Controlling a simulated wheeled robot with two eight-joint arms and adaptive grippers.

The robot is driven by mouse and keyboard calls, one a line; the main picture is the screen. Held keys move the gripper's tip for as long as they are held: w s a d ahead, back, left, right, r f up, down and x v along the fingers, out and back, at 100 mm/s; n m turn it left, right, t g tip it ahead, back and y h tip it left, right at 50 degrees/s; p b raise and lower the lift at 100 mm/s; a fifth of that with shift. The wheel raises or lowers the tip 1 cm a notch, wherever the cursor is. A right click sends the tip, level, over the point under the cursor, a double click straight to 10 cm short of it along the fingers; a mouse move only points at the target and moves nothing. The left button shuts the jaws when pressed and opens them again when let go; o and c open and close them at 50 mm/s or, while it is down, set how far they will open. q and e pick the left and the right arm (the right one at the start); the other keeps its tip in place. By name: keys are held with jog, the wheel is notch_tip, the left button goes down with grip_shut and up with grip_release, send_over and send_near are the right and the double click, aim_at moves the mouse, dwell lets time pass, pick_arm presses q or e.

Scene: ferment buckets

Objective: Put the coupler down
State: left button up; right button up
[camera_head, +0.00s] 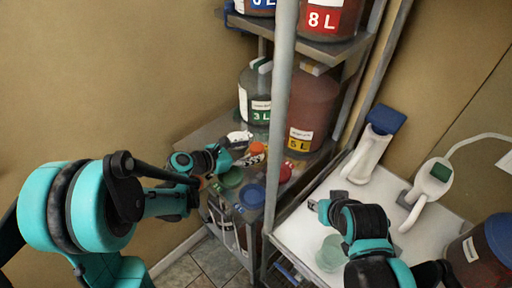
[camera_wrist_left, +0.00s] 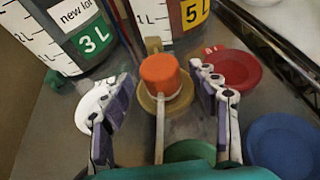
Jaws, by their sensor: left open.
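An orange cylindrical piece (camera_wrist_left: 160,73), likely the coupler, stands on a tan round lid (camera_wrist_left: 181,98) on the metal shelf. It also shows in the head view (camera_head: 257,149). My left gripper (camera_wrist_left: 165,92) is open, its fingers spread on either side of the orange piece with visible gaps. A pale rod (camera_wrist_left: 159,135) runs from the piece toward the gripper's palm. In the head view my left gripper (camera_head: 228,157) reaches over the shelf from the left. My right gripper (camera_head: 326,204) is over the white table; its finger gap is unclear.
Green (camera_head: 232,177), blue (camera_head: 252,196) and red (camera_wrist_left: 230,69) lids lie nearby. The 3 L (camera_head: 256,95) and 5 L (camera_head: 312,105) buckets stand behind. A shelf post (camera_head: 279,130) rises in front. The white table (camera_head: 385,190) holds handheld devices and a green cup (camera_head: 331,252).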

pick_arm(q)
jog(key=p+v, duration=0.2)
jog(key=v, duration=0.7)
jog(key=shift+s+d+m+y, duration=0.1)
jog(key=shift+s+m+y, duration=0.35)
jog(key=shift+m, duration=0.35)
jog(key=s+a+m+y, duration=0.3)
jog(key=s+m, duration=0.2)
jog(key=m, duration=0.3)
jog(key=s+a+r+m+y, duration=0.1)
jog(key=s+a+m+y, duration=0.2)
jog(key=s+m, duration=0.2)
jog(key=s+a+m+g+y, duration=0.1)
jog(key=s+a+m+y, duration=0.2)
jog(key=m, duration=0.7)
jog(key=shift+s+r+m+y, duration=0.35)
jog(key=shift+s+m+y, duration=0.1)
jog(key=shift+s, duration=0.55)
